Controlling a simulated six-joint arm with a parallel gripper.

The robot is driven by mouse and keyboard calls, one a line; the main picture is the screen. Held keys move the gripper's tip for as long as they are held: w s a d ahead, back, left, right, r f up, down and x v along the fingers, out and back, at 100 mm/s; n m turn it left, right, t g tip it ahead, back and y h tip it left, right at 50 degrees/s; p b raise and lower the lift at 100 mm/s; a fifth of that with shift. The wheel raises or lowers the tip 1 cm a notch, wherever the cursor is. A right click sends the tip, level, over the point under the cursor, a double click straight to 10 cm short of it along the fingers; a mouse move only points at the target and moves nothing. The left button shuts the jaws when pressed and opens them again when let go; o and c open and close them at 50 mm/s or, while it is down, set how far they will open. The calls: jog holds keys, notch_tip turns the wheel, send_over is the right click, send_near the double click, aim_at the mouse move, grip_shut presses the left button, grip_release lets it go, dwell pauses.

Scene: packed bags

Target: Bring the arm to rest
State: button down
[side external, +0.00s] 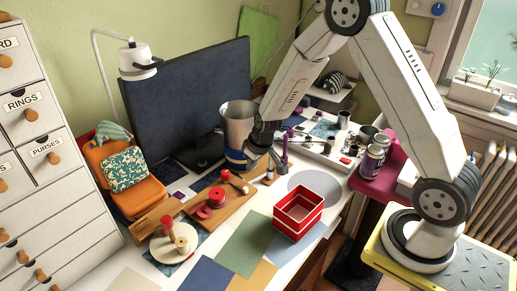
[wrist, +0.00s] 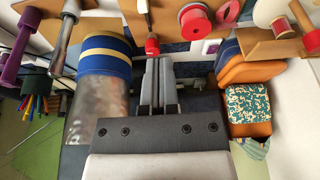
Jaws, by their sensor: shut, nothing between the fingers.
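My gripper (side external: 266,160) is over the desk in the side view, close to the metal tumbler (side external: 238,122) with a blue and tan band. In the wrist view my gripper (wrist: 158,62) has its two dark fingers side by side and shut, with nothing held. The tumbler (wrist: 98,105) is just left of the fingers there. A red-tipped tool (wrist: 151,42) shows just beyond the fingertips. I cannot tell how high the fingertips are above the desk.
An orange bag (side external: 134,198) with a patterned pouch (side external: 124,171) lies at the left. A wooden board (side external: 201,222) with red spools, a red open box (side external: 298,214) and a dark monitor (side external: 190,95) surround my gripper. Two cans (side external: 373,160) stand at the right.

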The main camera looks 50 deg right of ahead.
jog(key=s+a+r, duration=0.2)
jog(key=s+r, duration=0.3)
jog(key=s, duration=0.4)
jog(key=s+a+r+g, duration=0.1)
jog(key=s+a+r, duration=0.2)
jog(key=s, duration=0.5)
jog(key=shift+s+a+r, duration=0.3)
jog(key=shift+s+r, duration=0.05)
jog(key=shift+r, duration=0.55)
